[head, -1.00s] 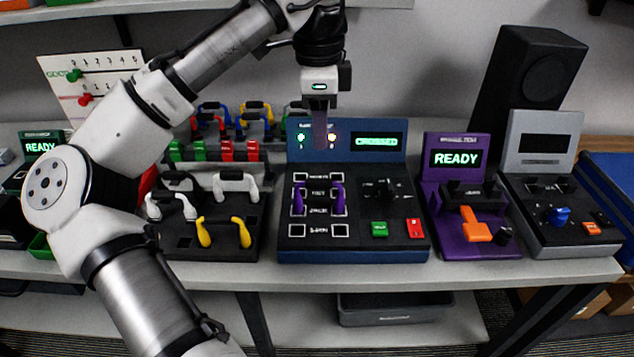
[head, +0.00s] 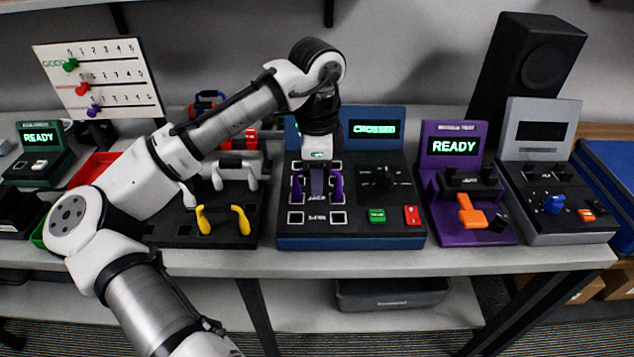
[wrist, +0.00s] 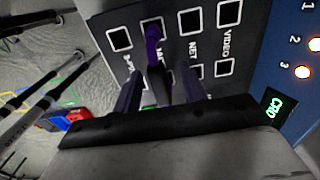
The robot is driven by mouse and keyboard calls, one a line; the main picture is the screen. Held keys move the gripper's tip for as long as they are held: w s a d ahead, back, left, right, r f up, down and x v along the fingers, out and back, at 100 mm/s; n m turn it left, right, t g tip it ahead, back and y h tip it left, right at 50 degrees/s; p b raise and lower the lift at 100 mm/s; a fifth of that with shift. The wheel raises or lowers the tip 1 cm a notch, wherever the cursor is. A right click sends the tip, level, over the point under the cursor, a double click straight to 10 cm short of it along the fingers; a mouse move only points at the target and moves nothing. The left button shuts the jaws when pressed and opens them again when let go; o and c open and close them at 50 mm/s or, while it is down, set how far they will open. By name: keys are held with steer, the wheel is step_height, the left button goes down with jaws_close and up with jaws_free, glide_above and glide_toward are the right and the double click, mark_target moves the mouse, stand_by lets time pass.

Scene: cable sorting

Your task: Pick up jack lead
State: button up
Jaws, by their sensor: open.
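The purple jack lead is plugged across the tester's sockets. Its two purple plugs stand upright at the left (head: 297,186) and right (head: 337,187) in the head view. One purple plug (wrist: 153,36) shows in the wrist view over the row that appears marked JACK. My gripper (head: 317,190) is low over the tester between the two plugs, pointing down. In the wrist view my gripper (wrist: 160,76) is open, its fingers spread on either side of the lead's dark middle. Contact with the lead cannot be told. The rest of the lead is partly hidden by the fingers.
The blue tester (head: 348,243) shows CROSSED and has green (head: 377,215) and red (head: 412,214) buttons. A purple READY station (head: 452,226) and a grey one (head: 558,228) stand right. A peg scoreboard (head: 130,90) is behind left.

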steer(key=shift+f, duration=0.5)
jaws_close()
steer(key=shift+r, duration=0.1)
step_height(320, 180, up, 23)
steer(key=p, duration=0.5)
stand_by(0.6)
